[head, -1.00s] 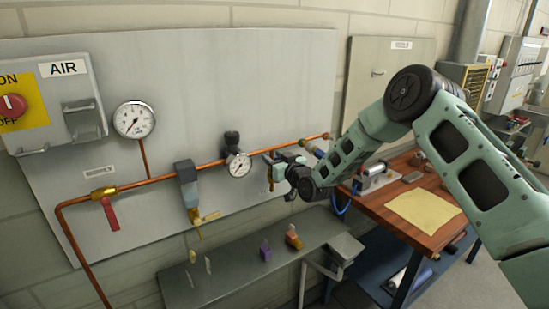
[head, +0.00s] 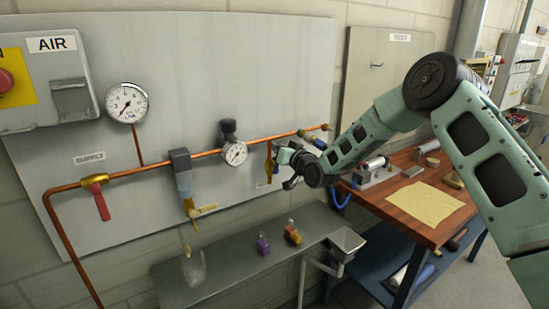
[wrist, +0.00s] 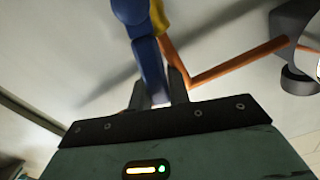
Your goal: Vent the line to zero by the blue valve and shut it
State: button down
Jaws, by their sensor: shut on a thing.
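The blue valve's blue handle (wrist: 150,65) runs down from its brass body (wrist: 159,14) in the wrist view. My gripper (wrist: 160,85) is shut on the lower end of this handle. In the head view my gripper (head: 277,160) is at the right part of the copper pipe, and hides most of the valve. A large dial gauge (head: 127,102) and a smaller gauge (head: 235,152) sit on the line; their needles are too small to read surely. The supply valve's red lever (head: 101,204) hangs down, across the pipe.
A filter bowl (head: 185,184) with a yellow tap hangs left of the small gauge. A grey shelf (head: 225,277) below holds locks or tags and a pale, blurry patch (head: 194,266). A wooden bench (head: 395,212) with a yellow cloth stands right. An AIR box is upper left.

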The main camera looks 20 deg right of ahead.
jog(key=w+d+f+m+b, duration=0.1)
jog(key=d+f+m+b, duration=0.4)
jog(key=m+b, duration=0.8)
jog(key=shift+w+f+m, duration=0.3)
jog(key=shift+f+m, duration=0.4)
jog(key=shift+f, duration=0.45)
jog(key=c, duration=1.3)
grip_release()
jog(key=b+v, duration=0.2)
jog(key=v, duration=1.5)
jog(key=shift+s, duration=0.2)
